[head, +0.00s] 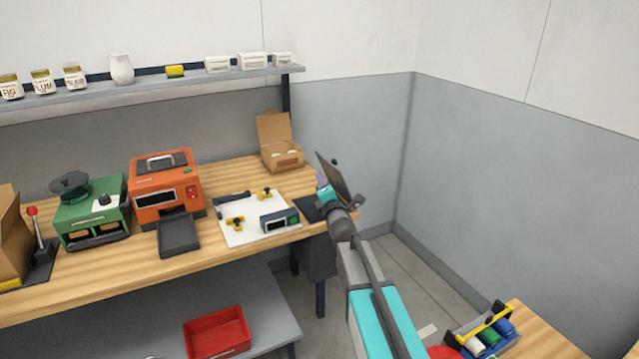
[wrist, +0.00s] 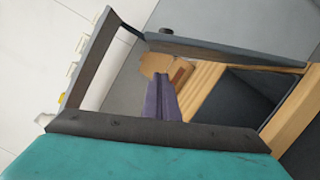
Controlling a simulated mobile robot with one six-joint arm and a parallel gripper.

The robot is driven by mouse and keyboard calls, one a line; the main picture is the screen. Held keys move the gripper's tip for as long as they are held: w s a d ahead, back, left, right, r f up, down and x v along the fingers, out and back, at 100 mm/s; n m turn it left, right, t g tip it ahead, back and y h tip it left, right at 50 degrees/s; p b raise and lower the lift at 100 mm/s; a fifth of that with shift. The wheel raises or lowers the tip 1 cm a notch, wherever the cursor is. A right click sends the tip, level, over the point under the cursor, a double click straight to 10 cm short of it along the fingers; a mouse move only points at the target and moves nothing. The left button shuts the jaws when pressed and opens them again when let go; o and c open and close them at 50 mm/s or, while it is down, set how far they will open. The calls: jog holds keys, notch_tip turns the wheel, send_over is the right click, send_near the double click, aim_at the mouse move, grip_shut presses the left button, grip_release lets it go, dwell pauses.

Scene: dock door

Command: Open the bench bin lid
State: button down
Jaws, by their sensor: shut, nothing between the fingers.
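The bench bin lid (head: 338,182) is a dark flat panel with a small knob, standing steeply raised at the bench's right end. In the wrist view the lid (wrist: 235,52) shows nearly edge-on beyond my fingers. The bin's dark opening (head: 308,210) lies at its foot; it also shows in the wrist view (wrist: 235,105). My gripper (head: 320,179) is shut and empty on the left side of the lid, above the opening. Its purple fingers are together in the wrist view (wrist: 157,80). Whether they touch the lid cannot be told; my wrist hides the hinge edge.
A white board (head: 255,222) with tools and a grey device lies left of the bin. An open cardboard box (head: 280,150) stands behind. An orange machine (head: 165,185) is further left. A tray of coloured rolls (head: 482,335) stands at lower right. Floor between is free.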

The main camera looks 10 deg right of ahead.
aim_at(338, 178)
jog(key=shift+w+d+r+p, duration=0.2)
jog(key=shift+d+r+p, duration=0.15)
jog(key=shift+d+p, duration=0.25)
jog(key=shift+w+d+r+p, duration=0.2)
jog(key=shift+d+r+p, duration=0.2)
jog(key=shift+d, duration=0.4)
jog(key=shift+f, duration=0.1)
jog(key=shift+a, duration=0.1)
